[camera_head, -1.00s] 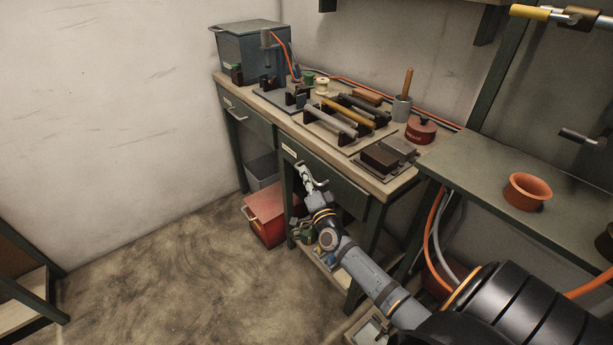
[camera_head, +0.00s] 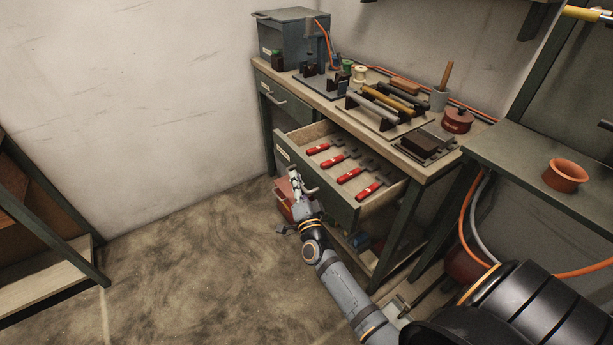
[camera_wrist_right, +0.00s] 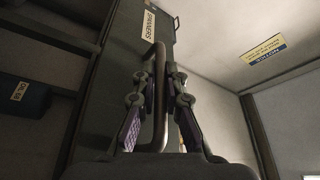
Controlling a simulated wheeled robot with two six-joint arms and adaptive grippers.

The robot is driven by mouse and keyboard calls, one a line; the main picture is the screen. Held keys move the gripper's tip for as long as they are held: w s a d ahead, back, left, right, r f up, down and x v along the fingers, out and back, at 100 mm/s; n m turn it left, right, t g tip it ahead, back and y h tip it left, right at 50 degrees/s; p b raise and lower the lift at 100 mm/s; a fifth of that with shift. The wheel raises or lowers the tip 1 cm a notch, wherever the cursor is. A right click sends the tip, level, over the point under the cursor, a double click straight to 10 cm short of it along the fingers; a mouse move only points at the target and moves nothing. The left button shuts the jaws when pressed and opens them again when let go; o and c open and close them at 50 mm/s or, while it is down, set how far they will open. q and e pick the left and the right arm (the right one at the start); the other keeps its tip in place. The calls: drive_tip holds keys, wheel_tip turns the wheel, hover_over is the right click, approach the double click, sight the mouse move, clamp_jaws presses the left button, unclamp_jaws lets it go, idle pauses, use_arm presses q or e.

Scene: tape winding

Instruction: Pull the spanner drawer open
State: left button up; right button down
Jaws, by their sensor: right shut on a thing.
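The spanner drawer (camera_head: 337,198) is pulled out from the workbench. Several red-handled spanners (camera_head: 350,176) lie in a row inside it. My right gripper (camera_head: 296,182) is at the drawer's front, shut on its bar handle (camera_head: 314,189). In the right wrist view the handle (camera_wrist_right: 160,105) runs between the two fingers of the gripper (camera_wrist_right: 160,90). The label reading SPANNERS (camera_wrist_right: 149,27) shows on the drawer front there. My left gripper is not in view.
A second drawer (camera_head: 273,98) to the left is closed. The bench top (camera_head: 325,103) holds a tool rack, a red pot (camera_head: 458,120) and other items. A red box (camera_head: 284,197) stands below the open drawer. The floor in front (camera_head: 190,250) is clear.

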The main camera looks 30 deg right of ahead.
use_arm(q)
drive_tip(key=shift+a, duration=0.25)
use_arm(e)
drive_tip(key=shift+s+a+f, duration=0.1)
drive_tip(key=shift+a, duration=1.15)
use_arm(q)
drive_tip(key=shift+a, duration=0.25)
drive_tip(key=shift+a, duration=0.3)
use_arm(e)
drive_tip(key=c, duration=1.4)
unclamp_jaws()
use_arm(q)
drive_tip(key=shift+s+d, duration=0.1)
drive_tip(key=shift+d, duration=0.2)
use_arm(e)
drive_tip(key=v, duration=1.2)
